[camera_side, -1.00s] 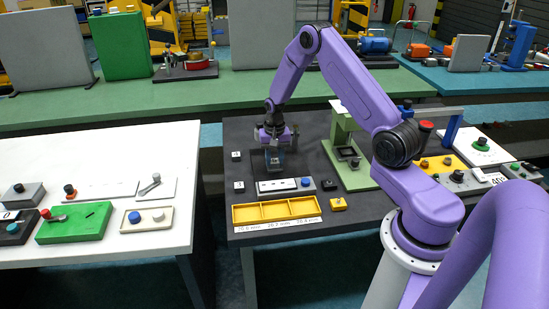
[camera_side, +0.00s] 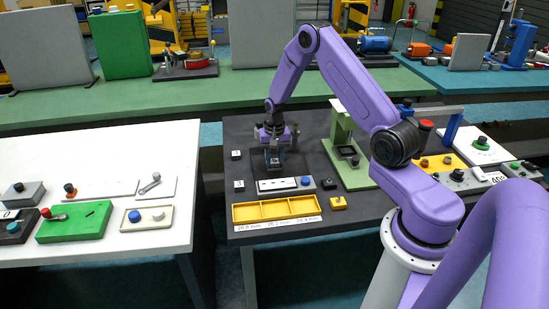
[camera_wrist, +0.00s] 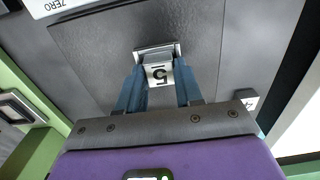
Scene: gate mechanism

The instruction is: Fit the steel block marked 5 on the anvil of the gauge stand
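The steel block marked 5 (camera_wrist: 158,74) shows in the wrist view between the blue fingers of my gripper (camera_wrist: 160,80). The fingers look closed against its sides, and its label faces the camera. In the side view my gripper (camera_side: 273,163) points down behind the white-topped panel, and the block is hard to make out there. I cannot tell whether the block touches the surface below. The green gauge stand (camera_side: 346,150) stands to the right of my gripper. Its dark anvil area (camera_side: 349,153) shows low on the stand, and it looks free of any block.
A panel with a blue button (camera_side: 305,182) lies between.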

